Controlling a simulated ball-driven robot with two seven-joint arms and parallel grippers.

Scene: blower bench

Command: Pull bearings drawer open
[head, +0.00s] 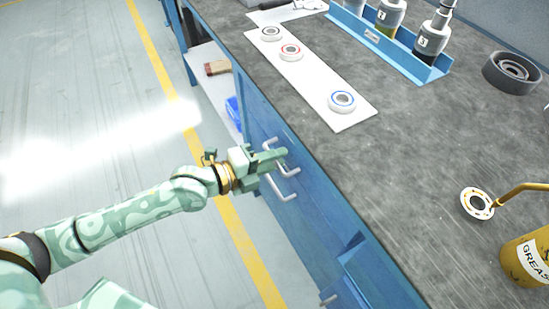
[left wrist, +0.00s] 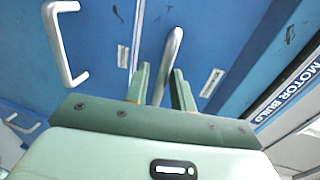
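My left gripper (head: 284,154) is at the blue front of the bench, by the metal handles. In the left wrist view its two fingers (left wrist: 160,88) stand apart, with a grey bar handle (left wrist: 173,55) between them. I cannot tell whether either finger touches the bar. The blue drawer front (left wrist: 205,35) behind it looks flush with its neighbour. A small label (left wrist: 211,82) on it is too small to read, so I cannot confirm which is the bearings drawer. A second handle (left wrist: 55,45) is on the neighbouring front. My right gripper is not in view.
The dark benchtop (head: 400,160) overhangs close to my left gripper. On it are a white strip (head: 318,83) with several bearings, a blue bottle rack (head: 390,45), a dark ring part (head: 512,72) and a grease can (head: 528,258). The floor (head: 90,110) to the left is clear.

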